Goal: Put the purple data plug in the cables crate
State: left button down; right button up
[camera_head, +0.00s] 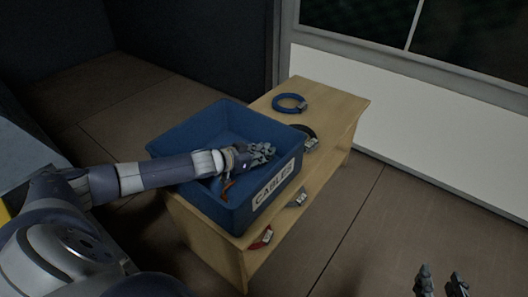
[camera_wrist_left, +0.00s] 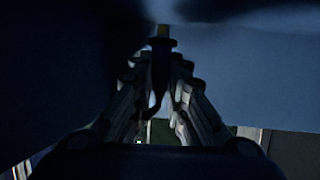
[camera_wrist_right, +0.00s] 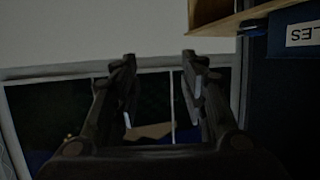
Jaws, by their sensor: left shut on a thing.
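The blue cables crate (camera_head: 178,146), with a white label reading CABLES, stands on a wooden bench. My left gripper (camera_head: 262,153) reaches over the crate's right part and appears within its rim, pointing right. In the left wrist view my left gripper (camera_wrist_left: 160,75) is shut on a dark plug (camera_wrist_left: 161,62) with a yellowish tip; a dark curved end shows below it. The dim light hides whether the plug is purple. A small orange-brown piece (camera_head: 227,188) shows under the gripper in the head view. My right gripper (camera_head: 441,282) is open and empty, also in the right wrist view (camera_wrist_right: 158,62).
The wooden bench (camera_head: 340,103) holds a blue coiled cable (camera_head: 289,103) and a black coiled cable (camera_head: 304,134) right of the crate. A grey plug (camera_head: 297,198) and a red plug (camera_head: 262,238) lie along its front. A white wall panel (camera_head: 420,120) stands behind; the floor at right is clear.

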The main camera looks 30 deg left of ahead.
pick_arm(q)
jog(key=shift+f, duration=0.25)
pick_arm(e)
jog(key=shift+r, duration=0.1)
pick_arm(q)
jog(key=c, duration=1.6)
grip_release()
jog(key=shift+r, duration=0.6)
jog(key=shift+s+a, duration=0.1)
jog(key=shift+s, duration=0.15)
jog(key=shift+p+v, duration=1.1)
jog(key=shift+v, duration=2.45)
pick_arm(e)
jog(key=s+d+f+g+h, duration=0.1)
jog(key=s+d+f+g, duration=0.2)
jog(key=s+f+g, duration=0.2)
jog(key=shift+s+f+g+h, duration=0.4)
jog(key=shift+s+f, duration=0.85)
jog(key=shift+f, duration=0.35)
pick_arm(q)
jog(key=shift+w, duration=0.1)
